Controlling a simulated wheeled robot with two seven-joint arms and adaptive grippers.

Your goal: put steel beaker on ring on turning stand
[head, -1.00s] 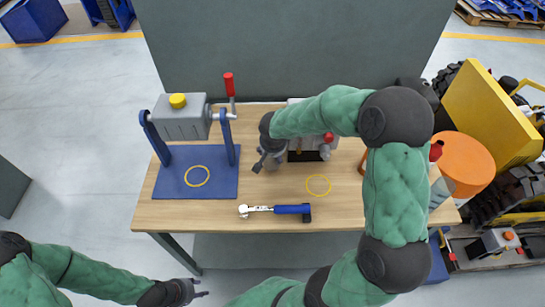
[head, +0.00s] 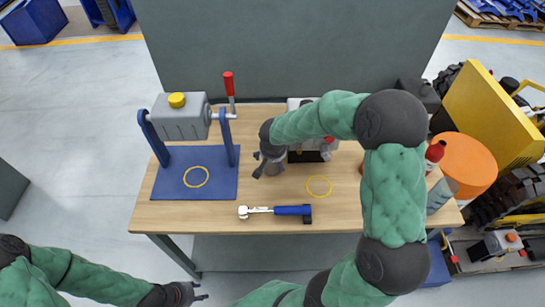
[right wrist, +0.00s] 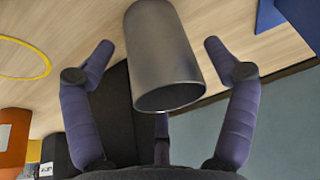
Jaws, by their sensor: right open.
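The steel beaker (right wrist: 165,55) is a plain grey cylinder; in the right wrist view it stands between the fingers of my right gripper (right wrist: 158,47). The fingers are spread, with visible gaps on both sides. In the head view my right gripper (head: 262,166) is low over the middle of the table and its arm and hand mostly hide the beaker. The turning stand (head: 183,124) is at the table's left, with a blue base, grey box and yellow knob. A yellow ring (head: 196,185) is marked on its base, with nothing on it. My left gripper (head: 193,294) hangs in front of the table; its jaw state is unclear.
A blue-handled tool (head: 280,210) lies at the table's front. A second yellow ring (head: 318,195) is on bare wood. A grey device (head: 325,146) stands behind the right gripper. A red bottle (head: 434,154) and clear bottle (head: 440,192) stand at the right. The stand's red-handled crank (head: 229,85) rises high.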

